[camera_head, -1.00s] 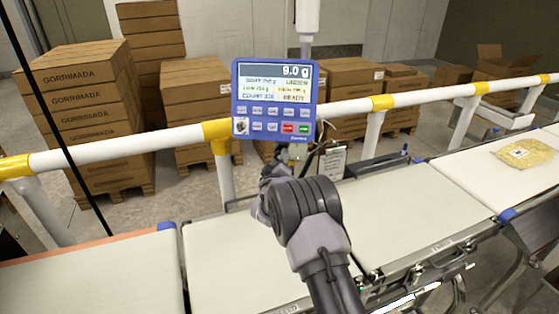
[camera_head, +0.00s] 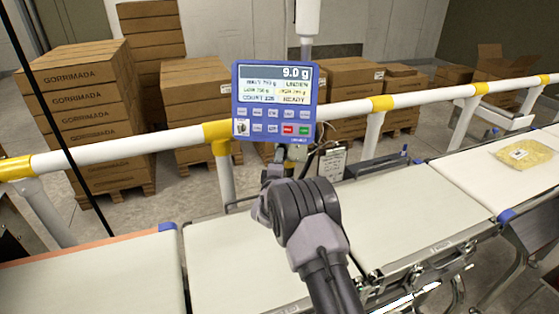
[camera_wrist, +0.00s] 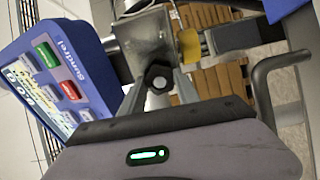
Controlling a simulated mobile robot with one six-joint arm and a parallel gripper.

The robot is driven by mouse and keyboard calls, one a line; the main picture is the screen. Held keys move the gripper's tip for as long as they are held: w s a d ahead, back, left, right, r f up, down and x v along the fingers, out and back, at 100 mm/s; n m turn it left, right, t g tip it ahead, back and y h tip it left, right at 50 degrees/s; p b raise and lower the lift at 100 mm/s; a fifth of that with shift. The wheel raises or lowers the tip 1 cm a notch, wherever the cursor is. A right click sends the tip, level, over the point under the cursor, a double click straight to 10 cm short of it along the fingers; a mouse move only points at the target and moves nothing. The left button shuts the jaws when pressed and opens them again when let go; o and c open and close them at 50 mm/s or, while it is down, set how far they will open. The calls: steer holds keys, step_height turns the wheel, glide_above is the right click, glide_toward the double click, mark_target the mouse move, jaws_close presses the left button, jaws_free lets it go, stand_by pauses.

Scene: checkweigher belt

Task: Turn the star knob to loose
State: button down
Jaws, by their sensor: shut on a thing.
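The star knob (camera_wrist: 158,77) is a small dark knob below a grey metal bracket, in the middle of the wrist view. My gripper (camera_wrist: 160,88) is shut on it, with one grey finger on each side. The fingers partly cover the knob, so its pointer or setting cannot be read. The blue display unit (camera_head: 274,101) reads 9.0 g in the head view and stands just above my wrist; its tilted side shows at the left of the wrist view (camera_wrist: 62,75). In the head view my arm hides the knob.
A white rail with yellow bands (camera_head: 383,103) runs behind the belts. A bent grey handle (camera_wrist: 262,85) is at the right of the wrist view. A yellow packet (camera_head: 523,153) lies on the right belt. Stacked cartons (camera_head: 85,115) stand behind the rail. The left belt (camera_head: 90,280) is clear.

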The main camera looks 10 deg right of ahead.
stand_by(0.5)
steer(key=c, duration=0.9)
jaws_free()
steer(key=p+v, duration=0.3)
steer(key=v, duration=1.4)
steer(key=shift+s, duration=0.2)
steer(key=shift+r, duration=0.1)
